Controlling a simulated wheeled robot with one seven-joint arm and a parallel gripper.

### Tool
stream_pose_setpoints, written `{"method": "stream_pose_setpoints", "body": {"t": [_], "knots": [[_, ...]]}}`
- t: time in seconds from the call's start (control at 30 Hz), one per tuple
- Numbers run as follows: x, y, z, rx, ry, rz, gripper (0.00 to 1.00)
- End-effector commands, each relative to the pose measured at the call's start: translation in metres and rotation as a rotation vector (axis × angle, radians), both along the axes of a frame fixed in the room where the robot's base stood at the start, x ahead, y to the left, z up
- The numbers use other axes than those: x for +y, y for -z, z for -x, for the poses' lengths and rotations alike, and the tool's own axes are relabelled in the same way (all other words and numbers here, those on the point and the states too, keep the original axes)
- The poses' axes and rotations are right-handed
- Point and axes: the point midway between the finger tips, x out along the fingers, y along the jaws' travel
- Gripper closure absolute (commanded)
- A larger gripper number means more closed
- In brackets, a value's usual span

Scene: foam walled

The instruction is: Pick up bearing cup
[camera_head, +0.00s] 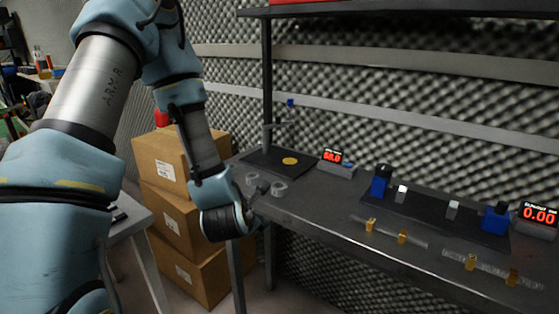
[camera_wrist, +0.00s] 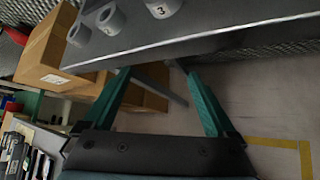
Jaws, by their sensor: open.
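Grey ring-shaped cups sit near the table's left front edge. Two show clearly in the head view, one further back (camera_head: 252,178) and one at the right (camera_head: 279,188). The wrist view shows three: a left cup (camera_wrist: 79,35), a middle cup (camera_wrist: 110,19) and a right cup marked 3 (camera_wrist: 162,7). Which of them is the bearing cup I cannot tell. My gripper (camera_wrist: 158,72) is open and empty, its two green fingers apart below the table edge in the wrist view. The cups lie beyond the fingertips, untouched. In the head view my wrist partly hides the table's left end.
The dark table (camera_head: 330,208) carries a black plate with a yellow disc (camera_head: 290,161), red displays, blue blocks (camera_head: 380,182) and brass-clipped rails (camera_head: 388,231). A shelf overhangs it. Stacked cardboard boxes (camera_head: 166,165) stand left of the table. Foam walls close the back.

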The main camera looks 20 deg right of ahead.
Motion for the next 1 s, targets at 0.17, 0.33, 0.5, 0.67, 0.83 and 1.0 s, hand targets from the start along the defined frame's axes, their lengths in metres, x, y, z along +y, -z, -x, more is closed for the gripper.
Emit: {"method": "stream_pose_setpoints", "body": {"t": [0.17,0.33,0.5,0.67,0.83,1.0], "knots": [[-0.024,-0.049,0.021,0.081,-0.194,0.317,0.09],[-0.033,-0.061,0.034,0.136,-0.321,0.539,0.09],[-0.040,-0.059,0.031,0.153,-0.368,0.627,0.09],[-0.052,-0.051,0.011,0.153,-0.370,0.632,0.09],[-0.061,-0.045,-0.004,0.155,-0.370,0.628,0.09],[-0.069,-0.043,-0.012,0.155,-0.367,0.627,0.09]]}}
